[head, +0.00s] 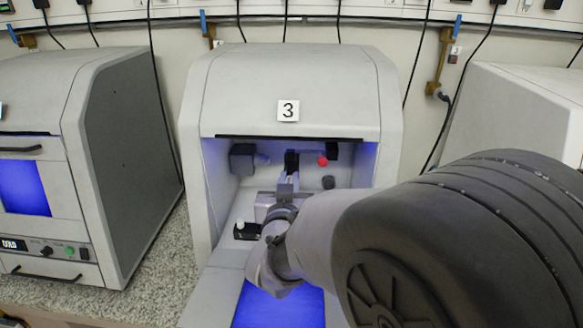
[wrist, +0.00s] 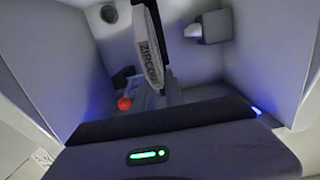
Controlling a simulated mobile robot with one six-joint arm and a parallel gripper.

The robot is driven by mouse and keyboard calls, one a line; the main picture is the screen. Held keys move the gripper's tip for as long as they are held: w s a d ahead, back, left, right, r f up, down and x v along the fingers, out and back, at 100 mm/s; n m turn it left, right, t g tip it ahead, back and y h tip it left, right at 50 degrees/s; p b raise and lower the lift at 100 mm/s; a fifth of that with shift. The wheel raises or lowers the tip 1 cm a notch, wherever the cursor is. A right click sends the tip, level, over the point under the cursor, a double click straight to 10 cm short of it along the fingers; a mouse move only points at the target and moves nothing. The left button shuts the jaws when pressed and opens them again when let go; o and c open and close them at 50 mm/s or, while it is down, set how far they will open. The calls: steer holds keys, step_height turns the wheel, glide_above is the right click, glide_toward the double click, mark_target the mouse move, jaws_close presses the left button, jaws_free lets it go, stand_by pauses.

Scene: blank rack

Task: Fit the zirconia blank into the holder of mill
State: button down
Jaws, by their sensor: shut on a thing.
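In the head view my gripper (head: 288,180) reaches inside the open front of mill 3 (head: 290,95), and the blank is not clear there. A dark block with a short pale cylinder (head: 242,157) is on the chamber's left; it also shows in the wrist view (wrist: 210,27). I cannot make out the holder clearly, nor whether the blank touches it.
A red ball knob (head: 322,160) and a dark round knob (head: 328,182) are right of my gripper. A small dark tray (head: 246,231) with a white piece lies at the chamber's front left. Chamber walls are close around. Another mill (head: 130,140) stands left.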

steer(key=shift+w+f, duration=0.15)
steer(key=shift+w, duration=0.45)
steer(key=shift+w+f, duration=0.15)
steer(key=shift+w, duration=0.4)
steer(key=shift+b, duration=1.1)
steer(key=shift+w+d+f+b, duration=0.1)
steer(key=shift+w+f+b, duration=0.15)
steer(key=shift+w, duration=0.4)
steer(key=shift+w+a+f+b, duration=0.1)
steer(key=shift+w+f+b, duration=0.1)
steer(key=shift+w, duration=0.45)
steer(key=shift+w+d+f+b, duration=0.15)
steer(key=shift+w+b, duration=0.1)
steer(key=shift+w, duration=0.4)
steer(key=c, duration=1.3)
jaws_free()
steer(key=shift+s+f, duration=0.25)
steer(key=shift+s, duration=0.1)
steer(key=s+p, duration=0.1)
steer(key=s, duration=0.4)
steer(key=s+r, duration=0.1)
steer(key=s, duration=0.5)
steer(key=s+r+p, duration=0.1)
steer(key=s, duration=0.4)
steer(key=shift+s+a+p, duration=0.3)
steer(key=shift+a, duration=0.05)
steer(key=shift+r, duration=0.1)
